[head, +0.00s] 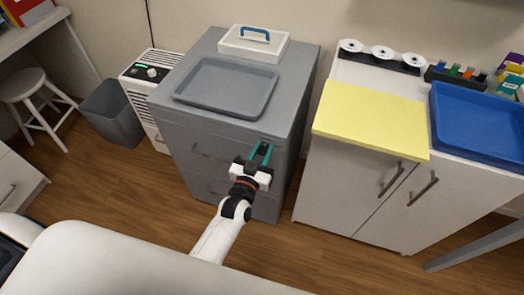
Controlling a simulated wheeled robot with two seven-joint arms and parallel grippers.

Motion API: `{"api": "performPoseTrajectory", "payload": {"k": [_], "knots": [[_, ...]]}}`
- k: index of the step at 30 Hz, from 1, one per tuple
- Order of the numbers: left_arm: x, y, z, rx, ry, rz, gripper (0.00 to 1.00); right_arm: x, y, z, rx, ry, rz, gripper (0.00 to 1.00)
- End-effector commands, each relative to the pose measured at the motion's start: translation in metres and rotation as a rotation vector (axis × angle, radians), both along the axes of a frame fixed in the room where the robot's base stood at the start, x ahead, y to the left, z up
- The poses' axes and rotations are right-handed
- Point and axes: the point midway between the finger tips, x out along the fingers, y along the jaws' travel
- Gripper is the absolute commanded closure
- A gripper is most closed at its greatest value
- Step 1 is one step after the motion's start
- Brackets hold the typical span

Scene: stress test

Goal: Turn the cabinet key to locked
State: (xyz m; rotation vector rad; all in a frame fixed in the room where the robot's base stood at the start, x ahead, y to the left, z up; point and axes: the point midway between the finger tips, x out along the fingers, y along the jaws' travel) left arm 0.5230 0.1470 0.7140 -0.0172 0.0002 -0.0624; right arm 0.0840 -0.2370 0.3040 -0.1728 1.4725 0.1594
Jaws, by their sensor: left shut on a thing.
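My right gripper is not in view.
A grey tray (227,108) and a white box with a blue handle (254,48) sit on the cabinet. A bin (112,118) and a white appliance (140,88) stand left. Wooden floor is clear in front.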

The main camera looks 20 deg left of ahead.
Motion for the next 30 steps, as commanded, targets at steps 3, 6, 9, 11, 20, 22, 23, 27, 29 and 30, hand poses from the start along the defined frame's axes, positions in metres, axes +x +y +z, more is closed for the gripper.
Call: {"api": "performPoseTrajectory", "payload": {"k": [3,6,9,11,20,22,23,27,29,30], "knots": [[-0.0001,0.0002,0.0001,-0.036,0.002,0.0,0.96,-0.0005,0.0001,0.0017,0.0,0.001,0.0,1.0],[-0.0001,0.0004,0.0003,-0.088,0.003,0.0,0.96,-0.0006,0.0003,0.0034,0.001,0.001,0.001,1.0],[-0.0001,0.0007,0.0005,-0.158,0.006,0.0,0.96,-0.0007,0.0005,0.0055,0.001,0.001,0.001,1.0],[0.0,0.0008,0.0005,-0.208,0.008,0.0,0.96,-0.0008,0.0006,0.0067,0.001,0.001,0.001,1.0],[0.0002,0.001,-0.0003,-0.49,0.018,0.0,0.96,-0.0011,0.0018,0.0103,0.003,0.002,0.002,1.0],[0.0002,0.0012,-0.0004,-0.557,0.02,0.0,0.96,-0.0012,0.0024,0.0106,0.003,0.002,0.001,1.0],[0.0002,0.0011,-0.0005,-0.585,0.021,0.0,0.96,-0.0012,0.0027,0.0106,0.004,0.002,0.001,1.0],[0.0002,0.0011,-0.001,-0.719,0.025,0.0,0.96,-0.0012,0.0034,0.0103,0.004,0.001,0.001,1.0],[0.0002,0.0012,-0.0012,-0.776,0.026,0.0,0.96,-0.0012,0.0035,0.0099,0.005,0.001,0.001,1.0],[0.0002,0.0012,-0.0014,-0.815,0.029,0.001,0.96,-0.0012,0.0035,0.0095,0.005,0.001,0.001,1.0]]}}
